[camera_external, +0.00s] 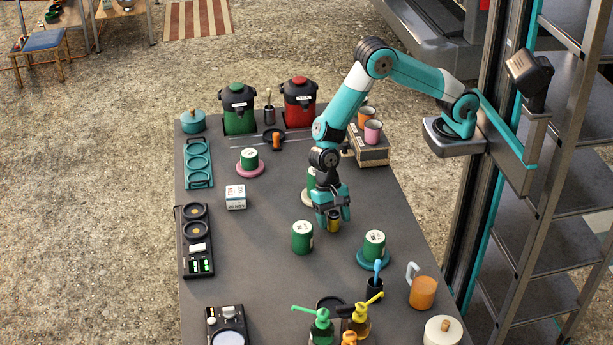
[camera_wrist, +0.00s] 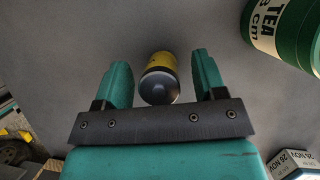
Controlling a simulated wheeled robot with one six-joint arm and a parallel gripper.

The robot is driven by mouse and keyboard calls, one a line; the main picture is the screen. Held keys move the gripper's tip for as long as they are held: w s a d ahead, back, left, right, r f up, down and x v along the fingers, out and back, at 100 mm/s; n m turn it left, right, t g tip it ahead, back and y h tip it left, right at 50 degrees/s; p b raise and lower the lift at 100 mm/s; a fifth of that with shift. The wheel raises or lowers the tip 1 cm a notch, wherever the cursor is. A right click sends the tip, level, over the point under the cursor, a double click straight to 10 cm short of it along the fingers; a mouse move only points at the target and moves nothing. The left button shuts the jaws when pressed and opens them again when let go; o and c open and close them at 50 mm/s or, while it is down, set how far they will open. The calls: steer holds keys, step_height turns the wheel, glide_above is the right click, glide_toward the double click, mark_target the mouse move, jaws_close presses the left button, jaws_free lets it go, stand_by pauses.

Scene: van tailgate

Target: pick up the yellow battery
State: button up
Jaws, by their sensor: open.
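The yellow battery (camera_external: 334,221) stands upright on the dark table, yellow with a dark end. In the wrist view the battery (camera_wrist: 160,77) shows between the two teal fingers, its dark end toward the camera, with a gap on each side. My gripper (camera_external: 333,212) is open, pointing down over the battery, and its fingers partly hide it in the external view. In the wrist view my gripper (camera_wrist: 162,85) holds nothing. I cannot tell whether a finger touches the battery.
A green tea tin (camera_external: 302,238) stands close by at the left front; it also shows in the wrist view (camera_wrist: 285,30). Another green tin (camera_external: 374,244) sits on a teal coaster at right. A white date block (camera_external: 235,197) lies left. Clear table lies between.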

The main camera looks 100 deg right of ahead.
steer(key=c, duration=1.1)
steer(key=shift+o, duration=0.2)
steer(key=shift+r, duration=0.1)
